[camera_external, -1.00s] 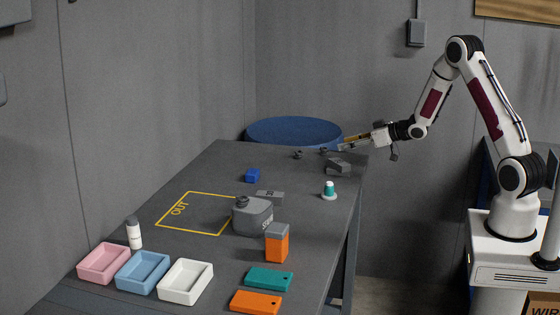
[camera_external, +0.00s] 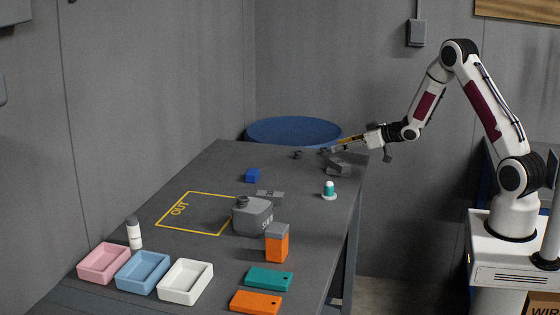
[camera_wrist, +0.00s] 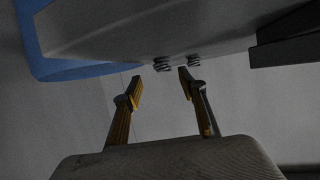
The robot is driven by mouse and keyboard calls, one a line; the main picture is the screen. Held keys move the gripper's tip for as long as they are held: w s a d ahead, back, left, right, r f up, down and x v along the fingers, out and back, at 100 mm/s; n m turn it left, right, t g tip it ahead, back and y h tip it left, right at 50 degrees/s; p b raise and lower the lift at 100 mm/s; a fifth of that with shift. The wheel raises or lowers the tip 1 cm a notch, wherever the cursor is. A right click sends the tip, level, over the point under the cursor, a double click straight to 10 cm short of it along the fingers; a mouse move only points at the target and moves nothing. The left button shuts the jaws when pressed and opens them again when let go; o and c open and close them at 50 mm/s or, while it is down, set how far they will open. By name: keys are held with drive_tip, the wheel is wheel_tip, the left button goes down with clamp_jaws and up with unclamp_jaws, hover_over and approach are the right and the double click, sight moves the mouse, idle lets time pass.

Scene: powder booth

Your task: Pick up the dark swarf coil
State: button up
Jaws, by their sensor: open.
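Two small coils lie near the table's far edge in the external view, one on the left (camera_external: 298,155) and one on the right (camera_external: 323,150). In the wrist view they show as ribbed coils, a left one (camera_wrist: 162,64) and a right one (camera_wrist: 193,60). Both look dark grey, and I cannot tell which is the dark swarf coil. My gripper (camera_external: 338,147) is at the table's far right, close to the right coil. In the wrist view my gripper (camera_wrist: 162,84) is open and empty, and the coils appear beyond its fingertips.
A grey stepped block (camera_external: 338,166) sits just below my gripper. A blue round bin (camera_external: 292,130) stands behind the table. The yellow OUT outline is empty.

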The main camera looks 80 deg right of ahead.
sight(321, 156)
drive_tip(key=shift+x, duration=0.95)
drive_tip(key=shift+a+x, duration=0.2)
drive_tip(key=shift+x, duration=1.45)
drive_tip(key=shift+f, duration=0.15)
drive_tip(key=c, duration=0.9)
